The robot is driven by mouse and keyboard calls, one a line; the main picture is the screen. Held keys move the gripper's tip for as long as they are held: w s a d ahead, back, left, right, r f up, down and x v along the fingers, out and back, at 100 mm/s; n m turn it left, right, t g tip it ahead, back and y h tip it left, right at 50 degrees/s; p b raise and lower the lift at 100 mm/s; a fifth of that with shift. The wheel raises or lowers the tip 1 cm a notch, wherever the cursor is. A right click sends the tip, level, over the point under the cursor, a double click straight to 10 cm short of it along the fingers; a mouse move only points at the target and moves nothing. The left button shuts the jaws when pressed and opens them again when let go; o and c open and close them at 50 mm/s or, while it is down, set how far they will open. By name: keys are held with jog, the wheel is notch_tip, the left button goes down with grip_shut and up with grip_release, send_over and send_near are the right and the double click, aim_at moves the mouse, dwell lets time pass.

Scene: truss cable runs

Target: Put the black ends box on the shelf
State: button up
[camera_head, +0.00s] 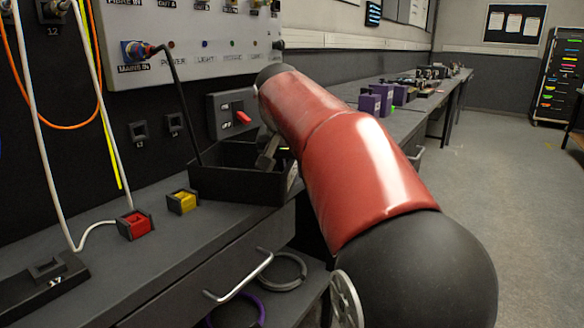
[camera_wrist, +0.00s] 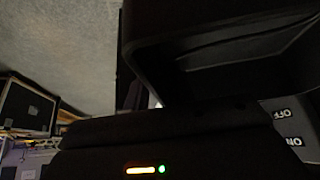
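The black ends box (camera_head: 232,187) is an open-topped dark box on the bench top in the head view, below the wall panel. My gripper (camera_head: 268,152) is at the box's right part, partly hidden by my red arm. In the wrist view a dark box-like shape with a hollow (camera_wrist: 225,45) fills the upper right, close to my gripper's dark body. The fingertips are too dark and hidden to show whether they are open or shut on its wall. A lower shelf (camera_head: 292,302) shows under the bench.
A grey coil (camera_head: 284,271) and a purple coil (camera_head: 238,311) are on the lower shelf, beside a drawer handle (camera_head: 240,277). Red (camera_head: 134,225) and yellow (camera_head: 182,202) blocks stand left of the box. Open floor lies right.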

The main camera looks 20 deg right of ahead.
jog(key=shift+r, duration=0.15)
jog(key=shift+s+r, duration=0.1)
jog(key=shift+r, duration=0.2)
jog(key=p+v, duration=0.2)
jog(key=v, duration=0.9)
jog(key=shift+a+r, duration=0.2)
jog(key=s+a+f+n+y, duration=0.1)
jog(key=s+f+n, duration=0.2)
jog(key=s+f, duration=0.8)
jog(key=s+a+f+n+y, duration=0.2)
jog(key=s+f+n, duration=0.1)
jog(key=s+f, duration=0.8)
notch_tip(320, 180, down, 4)
jog(key=shift+s+a+f, duration=0.15)
jog(key=shift+s+a, duration=0.2)
